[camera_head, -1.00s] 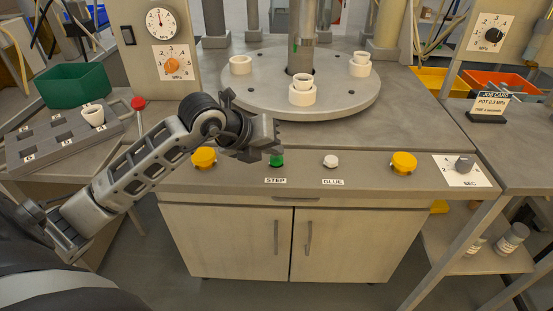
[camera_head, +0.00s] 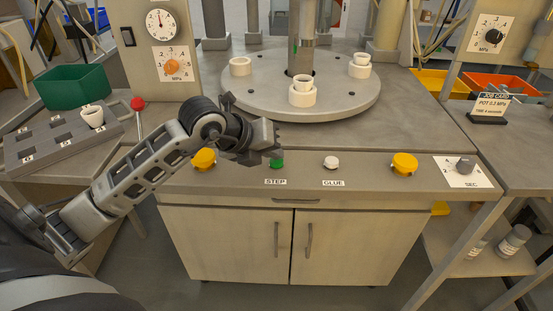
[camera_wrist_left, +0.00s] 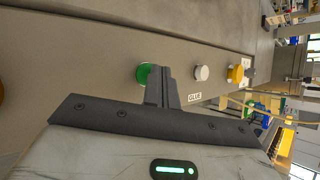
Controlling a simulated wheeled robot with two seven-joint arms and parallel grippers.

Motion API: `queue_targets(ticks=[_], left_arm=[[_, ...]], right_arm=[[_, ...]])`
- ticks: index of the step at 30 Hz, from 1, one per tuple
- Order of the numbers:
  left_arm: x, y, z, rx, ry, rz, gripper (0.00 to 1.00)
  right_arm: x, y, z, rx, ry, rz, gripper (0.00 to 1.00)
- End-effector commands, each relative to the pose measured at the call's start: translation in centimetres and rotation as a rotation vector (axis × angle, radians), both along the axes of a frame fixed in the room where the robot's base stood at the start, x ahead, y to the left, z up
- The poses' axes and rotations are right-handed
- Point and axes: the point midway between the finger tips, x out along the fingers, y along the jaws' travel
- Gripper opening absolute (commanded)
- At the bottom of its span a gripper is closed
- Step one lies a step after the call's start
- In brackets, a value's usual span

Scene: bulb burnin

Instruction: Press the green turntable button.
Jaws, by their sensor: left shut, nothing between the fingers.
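The green button (camera_head: 277,163) is on the sloped front panel (camera_head: 305,173), above the STEP label (camera_head: 275,181). My left gripper (camera_head: 280,152) is right at it in the head view, its fingertips over the button's upper part. In the left wrist view the shut fingers (camera_wrist_left: 160,78) overlap the right side of the green button (camera_wrist_left: 143,74). I cannot tell whether the tips touch it. My right gripper is out of view.
A white GLUE button (camera_head: 330,162) sits right of the green one. Yellow buttons (camera_head: 404,164) (camera_head: 204,159) flank both, and a SEC dial (camera_head: 464,165) is far right. A red knob (camera_head: 138,104) and a grey rack (camera_head: 62,140) stand at left.

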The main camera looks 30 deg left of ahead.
Motion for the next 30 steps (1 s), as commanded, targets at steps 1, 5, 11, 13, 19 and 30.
queue_targets(ticks=[1,5,11,13,19,30], left_arm=[[0.0,0.0,-0.2,0.000,0.002,-0.001,0.00],[0.0,0.0,-0.4,-0.001,0.002,0.000,0.00],[0.0,0.0,-0.3,-0.001,0.003,0.000,0.00],[0.0,0.0,-0.3,-0.001,0.003,0.000,0.00],[0.0,0.0,0.5,0.000,0.002,-0.001,0.00],[0.0,0.0,1.6,0.000,0.001,0.000,0.00]], right_arm=[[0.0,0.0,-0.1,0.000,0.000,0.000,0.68],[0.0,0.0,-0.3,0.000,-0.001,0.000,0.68],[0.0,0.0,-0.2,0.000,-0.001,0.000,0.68],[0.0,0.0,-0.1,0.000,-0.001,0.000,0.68],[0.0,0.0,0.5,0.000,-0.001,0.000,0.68],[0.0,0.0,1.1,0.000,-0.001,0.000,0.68]])
